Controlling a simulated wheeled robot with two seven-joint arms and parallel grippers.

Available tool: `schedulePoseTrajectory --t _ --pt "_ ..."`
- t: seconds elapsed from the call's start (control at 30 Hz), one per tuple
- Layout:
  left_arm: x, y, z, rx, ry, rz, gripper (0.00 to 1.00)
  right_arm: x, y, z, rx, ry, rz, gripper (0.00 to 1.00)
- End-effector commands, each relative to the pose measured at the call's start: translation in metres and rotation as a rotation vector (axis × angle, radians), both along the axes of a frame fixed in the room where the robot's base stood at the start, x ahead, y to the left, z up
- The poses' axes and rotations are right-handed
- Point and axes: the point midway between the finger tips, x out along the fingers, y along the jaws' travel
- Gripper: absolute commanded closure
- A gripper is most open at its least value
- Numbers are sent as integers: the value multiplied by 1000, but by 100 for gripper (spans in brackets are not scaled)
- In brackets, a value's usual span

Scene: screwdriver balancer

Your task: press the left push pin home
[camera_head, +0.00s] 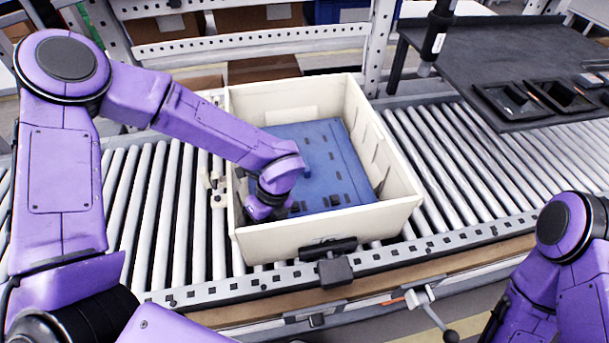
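A cream open-top bin (395,200) sits on the roller conveyor. A blue panel (325,160) with several small dark slots or parts lies inside it. My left arm reaches over the bin's left wall, and my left gripper (262,207) is low in the bin's front left corner, at the panel's left edge. Its fingertips are not clear, so I cannot tell whether it is open, shut or touching anything. I cannot make out the left push pin; the arm may cover it. My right arm shows at the lower right, but its gripper is out of view.
A small white fixture (216,188) stands against the bin's left wall. A black latch (328,248) and a black block (335,270) are at its front. Bare rollers (455,165) lie to the right. A dark table (500,60) with black trays stands at back right.

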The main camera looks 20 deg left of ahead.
Motion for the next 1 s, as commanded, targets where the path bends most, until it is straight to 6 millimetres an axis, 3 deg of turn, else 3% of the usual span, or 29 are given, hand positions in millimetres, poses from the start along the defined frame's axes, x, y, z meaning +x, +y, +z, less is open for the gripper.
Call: schedulePoseTrajectory --t 1.0 --pt "0 0 -9 0 0 0 100 0 0 -7 0 0 0 57"
